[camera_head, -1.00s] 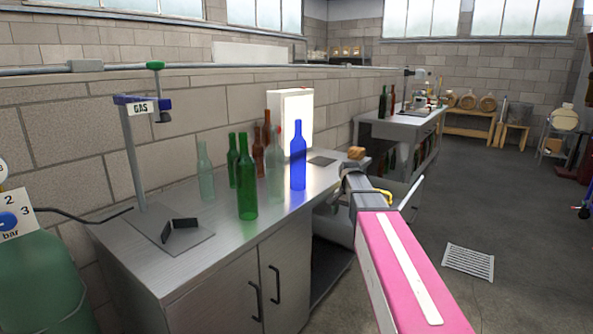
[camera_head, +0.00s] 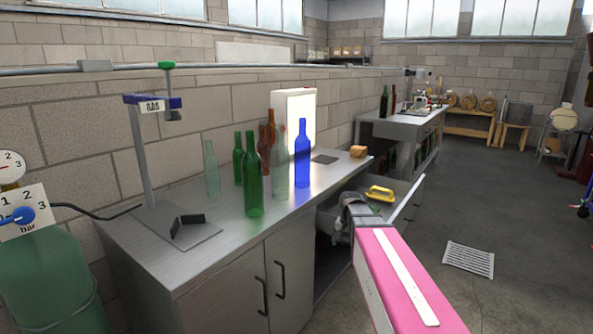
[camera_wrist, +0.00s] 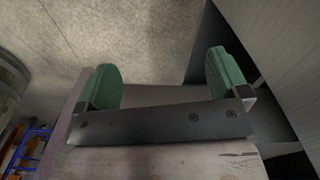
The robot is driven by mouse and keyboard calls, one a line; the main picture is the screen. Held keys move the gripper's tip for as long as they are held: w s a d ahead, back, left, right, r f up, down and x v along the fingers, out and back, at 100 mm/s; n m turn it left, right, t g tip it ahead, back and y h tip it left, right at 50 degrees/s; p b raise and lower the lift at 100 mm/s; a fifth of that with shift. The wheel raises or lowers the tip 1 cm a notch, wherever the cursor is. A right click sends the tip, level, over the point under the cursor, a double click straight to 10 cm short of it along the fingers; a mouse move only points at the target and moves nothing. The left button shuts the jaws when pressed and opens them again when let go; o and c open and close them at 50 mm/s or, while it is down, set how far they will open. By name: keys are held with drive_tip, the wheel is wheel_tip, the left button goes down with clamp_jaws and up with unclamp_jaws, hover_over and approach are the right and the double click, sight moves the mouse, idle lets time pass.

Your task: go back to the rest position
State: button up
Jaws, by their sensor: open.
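My gripper (camera_wrist: 165,80) shows in the wrist view with its two green pads well apart and nothing between them. In the head view my pink arm reaches in from the lower right, and its dark end is beside the open drawer (camera_head: 405,205) under the bench. The gripper's fingers cannot be made out there.
The steel bench (camera_head: 235,205) bears a blue bottle (camera_head: 302,158), a green bottle (camera_head: 253,180), several other bottles, a lit white panel (camera_head: 300,110) and a gas stand (camera_head: 143,165). A yellow-handled thing (camera_head: 380,194) is in the drawer. The floor at right is clear around a grate (camera_head: 468,259).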

drive_tip(key=s+f+n, duration=0.4)
drive_tip(key=s+f, duration=0.6)
drive_tip(key=s, duration=0.4)
drive_tip(key=shift+s+a+n, duration=0.2)
drive_tip(key=shift+s+n, duration=0.1)
drive_tip(key=shift+f, duration=0.1)
